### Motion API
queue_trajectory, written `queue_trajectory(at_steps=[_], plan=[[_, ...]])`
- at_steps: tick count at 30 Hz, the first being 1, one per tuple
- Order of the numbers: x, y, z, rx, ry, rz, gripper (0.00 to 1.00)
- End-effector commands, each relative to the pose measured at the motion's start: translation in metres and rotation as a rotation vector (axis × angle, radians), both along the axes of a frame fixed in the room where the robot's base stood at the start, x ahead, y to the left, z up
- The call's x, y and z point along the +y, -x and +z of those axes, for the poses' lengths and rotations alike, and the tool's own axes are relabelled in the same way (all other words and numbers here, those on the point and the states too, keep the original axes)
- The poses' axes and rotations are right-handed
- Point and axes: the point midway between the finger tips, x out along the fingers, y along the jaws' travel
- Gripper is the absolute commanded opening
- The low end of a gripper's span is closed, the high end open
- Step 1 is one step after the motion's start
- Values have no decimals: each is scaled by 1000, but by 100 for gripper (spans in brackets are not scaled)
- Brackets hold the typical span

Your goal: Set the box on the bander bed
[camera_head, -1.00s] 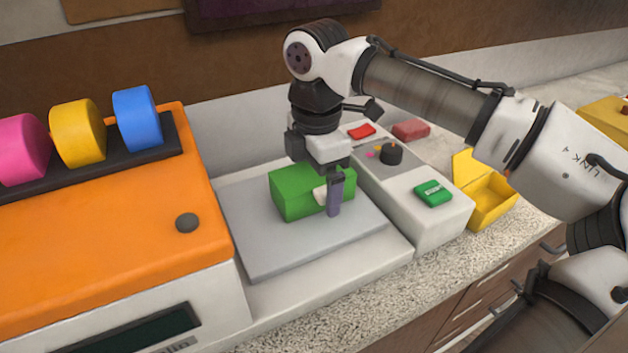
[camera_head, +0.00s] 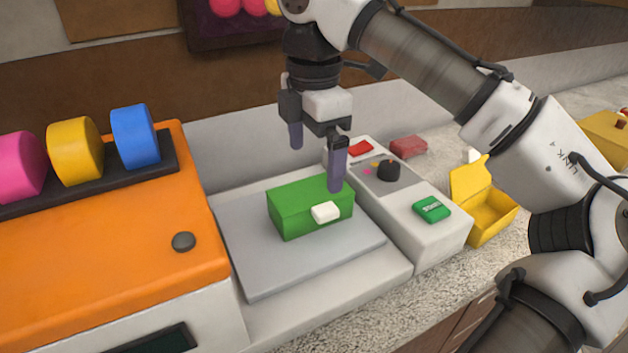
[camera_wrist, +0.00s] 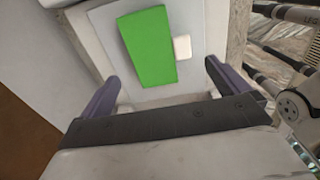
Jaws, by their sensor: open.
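The green box (camera_head: 300,207) with a white tab (camera_head: 326,212) on its front sits on the grey bed plate (camera_head: 265,265) of the bander. My gripper (camera_head: 317,165) is above and just behind the box, its two purple fingers spread wide and empty. One fingertip overlaps the box's top right edge in the head view; the other hangs higher at the left. In the wrist view the green box (camera_wrist: 148,47) lies beyond the open fingers (camera_wrist: 165,85), with nothing between them.
The orange bander housing (camera_head: 110,260) with pink, yellow and blue rolls stands at left. The control panel (camera_head: 410,225) with a green button, black knob and red button is at right. An open yellow box (camera_head: 488,215) and a red box (camera_head: 408,146) lie beyond it.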

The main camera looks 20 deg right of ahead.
Motion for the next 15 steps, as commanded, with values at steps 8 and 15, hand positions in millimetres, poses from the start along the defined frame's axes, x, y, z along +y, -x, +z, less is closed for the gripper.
queue_trajectory(at_steps=[8,15], plan=[[0,0,32,1,1,0,100],[0,0,34,1,0,1,100]])
